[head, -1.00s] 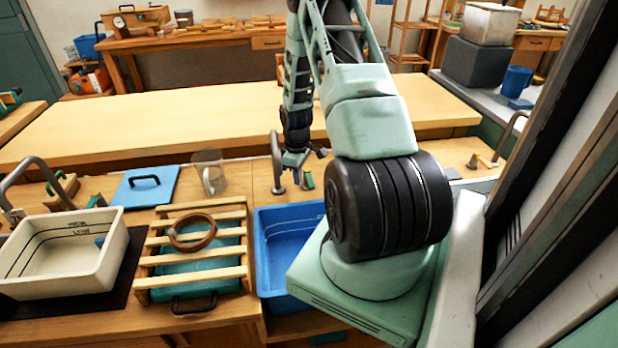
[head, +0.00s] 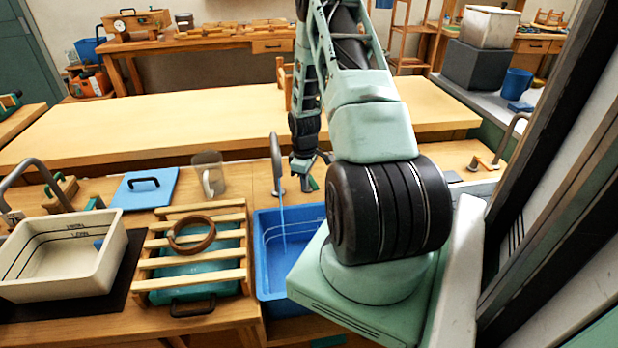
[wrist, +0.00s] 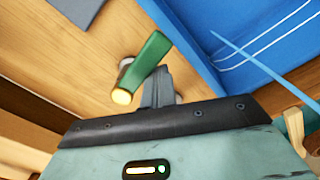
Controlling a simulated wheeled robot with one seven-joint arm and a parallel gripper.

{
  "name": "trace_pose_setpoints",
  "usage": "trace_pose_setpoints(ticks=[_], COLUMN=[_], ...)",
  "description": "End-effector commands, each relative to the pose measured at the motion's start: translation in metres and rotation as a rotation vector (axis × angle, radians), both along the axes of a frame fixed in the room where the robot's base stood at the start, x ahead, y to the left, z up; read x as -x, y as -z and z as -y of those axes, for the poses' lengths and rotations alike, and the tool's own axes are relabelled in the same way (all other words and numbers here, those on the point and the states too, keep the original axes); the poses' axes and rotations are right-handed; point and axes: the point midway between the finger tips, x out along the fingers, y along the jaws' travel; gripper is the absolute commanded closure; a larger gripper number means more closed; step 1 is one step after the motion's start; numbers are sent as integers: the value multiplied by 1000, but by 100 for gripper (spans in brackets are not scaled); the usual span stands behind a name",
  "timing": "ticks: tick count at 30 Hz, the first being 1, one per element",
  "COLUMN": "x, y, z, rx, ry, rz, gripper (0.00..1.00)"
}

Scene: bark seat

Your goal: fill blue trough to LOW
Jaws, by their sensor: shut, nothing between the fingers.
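The blue trough (head: 268,270) sits on the bench, partly hidden behind my arm; its inside wall with white level lines shows in the wrist view (wrist: 225,25). A grey tap spout (head: 276,160) stands at its back edge, and a thin blue stream (head: 283,225) runs from it into the trough; the stream also crosses the wrist view (wrist: 255,62). The water level against the lines is not clear. A green tap lever (wrist: 148,68) is right beside my gripper (wrist: 160,85) in the wrist view. My gripper is shut and empty, behind the trough in the head view (head: 312,165).
A wooden slatted rack (head: 150,268) with a brown ring (head: 190,235) stands left of the trough. A white basin (head: 115,262) is further left. A blue lid (head: 130,195) and a clear jug (head: 205,172) lie behind. Dark posts (head: 545,150) rise at right.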

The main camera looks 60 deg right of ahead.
Motion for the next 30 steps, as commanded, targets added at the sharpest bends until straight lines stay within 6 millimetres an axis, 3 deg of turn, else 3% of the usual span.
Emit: trace_pose_setpoints(ticks=[20, 30], x=[28, 28], y=[-2, -37], z=[25, 25], rx=[2, 1], ry=[0, 0], rz=[1, 1], gripper=[100, 100])
